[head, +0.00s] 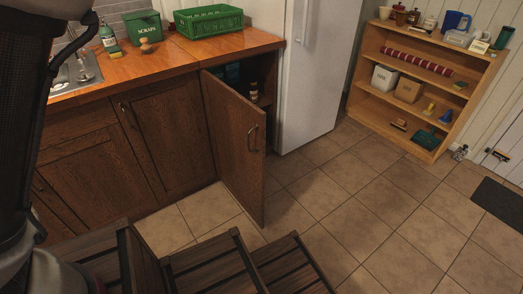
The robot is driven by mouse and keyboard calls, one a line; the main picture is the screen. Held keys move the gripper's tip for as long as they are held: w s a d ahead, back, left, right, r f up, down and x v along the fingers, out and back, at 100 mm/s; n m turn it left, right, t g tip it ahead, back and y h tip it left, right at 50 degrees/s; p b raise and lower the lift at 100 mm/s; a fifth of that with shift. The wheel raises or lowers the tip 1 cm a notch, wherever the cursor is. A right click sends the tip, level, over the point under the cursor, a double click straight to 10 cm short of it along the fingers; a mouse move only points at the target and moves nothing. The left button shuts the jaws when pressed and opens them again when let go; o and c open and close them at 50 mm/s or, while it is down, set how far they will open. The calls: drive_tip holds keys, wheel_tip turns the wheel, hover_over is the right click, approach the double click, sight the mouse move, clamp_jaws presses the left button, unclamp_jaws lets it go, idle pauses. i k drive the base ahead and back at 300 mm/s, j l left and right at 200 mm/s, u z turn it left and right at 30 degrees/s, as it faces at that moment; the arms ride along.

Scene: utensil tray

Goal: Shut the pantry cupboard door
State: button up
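The pantry cupboard door (233,140) is dark brown wood and stands wide open, swung out from the counter base. Its metal handle (253,137) is near the free edge. The opening behind it shows a shelf with a small jar (253,91) and dark items inside. My arm shows as a dark, blurred shape along the left edge. My gripper is not in view.
A wooden step unit (205,268) stands in the foreground below the door. A white fridge (315,70) is right of the cupboard. A wooden shelf unit (362,92) stands farther right. The tiled floor (345,200) between is clear.

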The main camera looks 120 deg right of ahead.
sight(237, 126)
drive_tip(key=z, duration=2.55)
drive_tip(key=i+l+z, duration=0.15)
drive_tip(key=z, duration=0.25)
drive_tip(key=i+z, duration=0.15)
drive_tip(key=z, duration=0.25)
drive_tip(key=i+l+z, duration=0.1)
drive_tip(key=z, duration=0.25)
drive_tip(key=k+j+z, duration=0.3)
drive_tip(key=k+j, duration=0.6)
